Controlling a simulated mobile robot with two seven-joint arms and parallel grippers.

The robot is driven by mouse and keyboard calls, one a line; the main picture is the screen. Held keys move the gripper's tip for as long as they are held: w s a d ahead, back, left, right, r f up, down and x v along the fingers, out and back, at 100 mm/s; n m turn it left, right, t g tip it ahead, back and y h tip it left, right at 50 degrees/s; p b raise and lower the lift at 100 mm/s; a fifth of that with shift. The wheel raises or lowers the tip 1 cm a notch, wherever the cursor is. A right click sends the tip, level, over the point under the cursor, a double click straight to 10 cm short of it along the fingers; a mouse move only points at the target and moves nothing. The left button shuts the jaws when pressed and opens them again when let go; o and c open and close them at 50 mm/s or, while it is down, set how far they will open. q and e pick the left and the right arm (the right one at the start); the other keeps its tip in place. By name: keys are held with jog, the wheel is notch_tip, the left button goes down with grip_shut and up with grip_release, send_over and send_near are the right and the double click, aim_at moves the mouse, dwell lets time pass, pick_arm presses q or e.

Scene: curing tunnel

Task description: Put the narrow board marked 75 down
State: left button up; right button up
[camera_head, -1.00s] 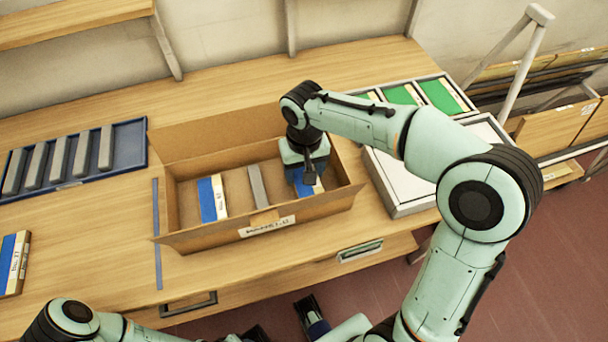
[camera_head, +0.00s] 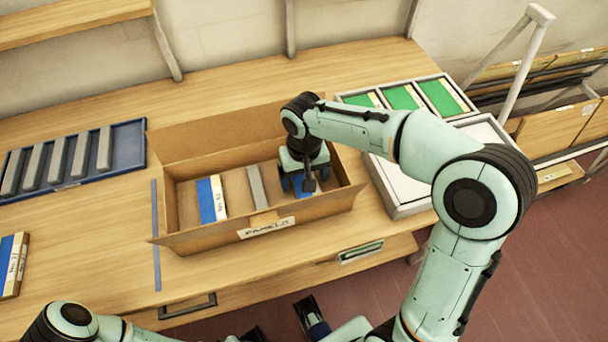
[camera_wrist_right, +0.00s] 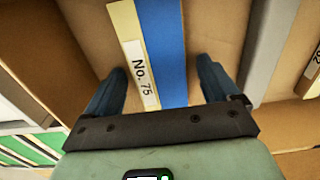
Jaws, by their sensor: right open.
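The narrow board marked 75 (camera_wrist_right: 168,50), blue with a cream labelled edge, lies in the right compartment of the cardboard box. In the head view only a blue part of it (camera_head: 302,192) shows under my right gripper (camera_head: 298,184). In the right wrist view my right gripper (camera_wrist_right: 162,75) is open, one finger on each side of the board, with gaps and no visible contact. The cardboard box (camera_head: 190,238) stands on the bench. My left arm (camera_head: 75,315) enters at the bottom left; its gripper's jaws are not clear at the bottom edge.
A grey divider (camera_head: 257,186) separates board 75 from another blue and cream board (camera_head: 211,199) in the box. A blue tray (camera_head: 131,152) with grey bars is left. A board (camera_head: 13,265) lies front left. Trays with green panels (camera_head: 441,97) stand right.

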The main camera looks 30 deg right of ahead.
notch_tip(320, 180, up, 12)
jog(key=p, duration=0.2)
jog(key=shift+r, duration=0.15)
dwell(0.5)
